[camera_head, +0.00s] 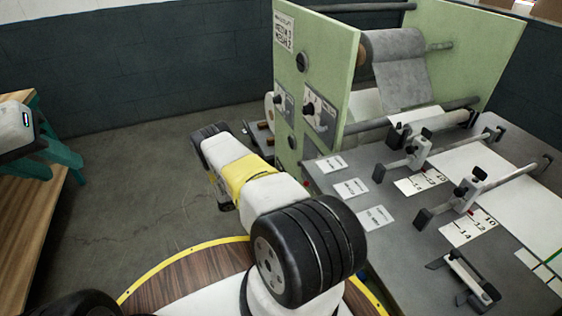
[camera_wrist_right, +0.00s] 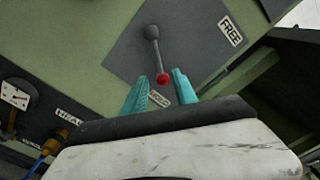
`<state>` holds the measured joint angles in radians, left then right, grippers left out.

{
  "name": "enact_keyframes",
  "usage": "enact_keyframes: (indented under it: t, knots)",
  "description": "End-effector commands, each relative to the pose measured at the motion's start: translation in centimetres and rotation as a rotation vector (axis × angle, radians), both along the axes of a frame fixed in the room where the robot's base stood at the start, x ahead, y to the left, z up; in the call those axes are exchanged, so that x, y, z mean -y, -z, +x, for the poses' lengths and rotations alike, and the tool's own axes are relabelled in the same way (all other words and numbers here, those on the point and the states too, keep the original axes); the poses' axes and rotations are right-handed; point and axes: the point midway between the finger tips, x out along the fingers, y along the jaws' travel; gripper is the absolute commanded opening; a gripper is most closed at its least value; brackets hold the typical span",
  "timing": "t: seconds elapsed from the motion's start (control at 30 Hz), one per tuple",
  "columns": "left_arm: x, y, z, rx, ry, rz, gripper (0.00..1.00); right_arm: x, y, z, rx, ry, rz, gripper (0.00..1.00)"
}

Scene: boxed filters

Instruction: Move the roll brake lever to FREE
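The roll brake lever (camera_wrist_right: 155,55) shows in the right wrist view as a grey rod with a red knob (camera_wrist_right: 163,78), on a dark grey plate. Its knob end points toward my right gripper and a small label (camera_wrist_right: 158,98) that I cannot read surely. The FREE label (camera_wrist_right: 231,31) is at the upper right of the plate. My right gripper (camera_wrist_right: 161,76) has its teal fingers apart on either side of the knob, with a gap on the left and little on the right. My left gripper (camera_head: 64,169) is open and empty at the left of the head view.
A green machine frame (camera_head: 315,70) carries a grey roll (camera_head: 395,55) and knobs on its side. A grey bench (camera_head: 400,255) with rods and clamps is at the right. A wooden table (camera_head: 40,220) is at the left. A gauge (camera_wrist_right: 15,97) shows in the wrist view.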

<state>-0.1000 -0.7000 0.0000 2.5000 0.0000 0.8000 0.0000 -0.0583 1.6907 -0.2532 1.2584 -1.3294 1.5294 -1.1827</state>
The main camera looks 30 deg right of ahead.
Motion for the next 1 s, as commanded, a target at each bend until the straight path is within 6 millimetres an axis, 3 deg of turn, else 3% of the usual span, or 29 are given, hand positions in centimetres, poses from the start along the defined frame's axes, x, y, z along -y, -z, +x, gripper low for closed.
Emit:
enact_keyframes:
  t: [0.1,0.3,0.67,0.7,0.87,1.0]
  knots:
    - [0.0,0.0,0.0,0.0,0.0,0.0,0.36,2.2,-0.1,-0.4,0.0,0.005,0.0,0.34]
    - [0.0,0.0,0.0,0.0,0.0,0.0,0.36,4.7,-0.1,-0.7,0.001,0.003,0.001,0.34]
    - [0.0,0.0,0.0,0.0,0.0,0.0,0.36,5.5,-0.1,-0.8,0.002,0.002,0.001,0.34]
    - [0.0,0.0,0.0,0.0,0.0,0.0,0.36,5.5,-0.1,-0.8,0.002,0.002,0.001,0.32]
    - [0.0,0.0,0.0,0.0,0.0,0.0,0.36,5.5,0.0,-0.8,0.002,0.002,0.001,0.01]
    - [0.0,0.0,0.0,0.0,0.0,0.0,0.36,5.5,0.0,-0.9,0.001,0.003,0.002,0.0]
